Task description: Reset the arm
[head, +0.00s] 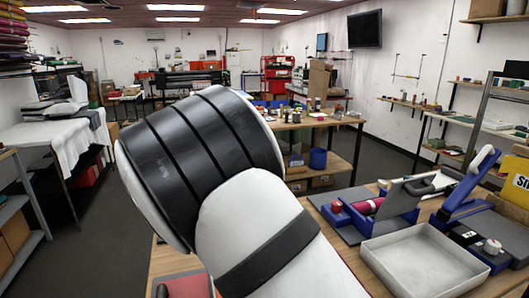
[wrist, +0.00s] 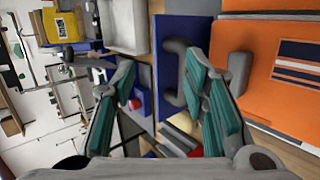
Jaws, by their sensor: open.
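My gripper (wrist: 160,62) is open in the wrist view, its two green-padded fingers spread apart. Nothing is held between them. Behind the gap are a blue panel (wrist: 172,32) and a dark grey handle (wrist: 176,75). In the head view my white and black arm is raised across the middle foreground, and the gripper itself is not visible there. The arm hides part of the near table.
A white tray (head: 424,262) sits on the near wooden table at right. An orange panel (wrist: 268,70) is close beside the right finger.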

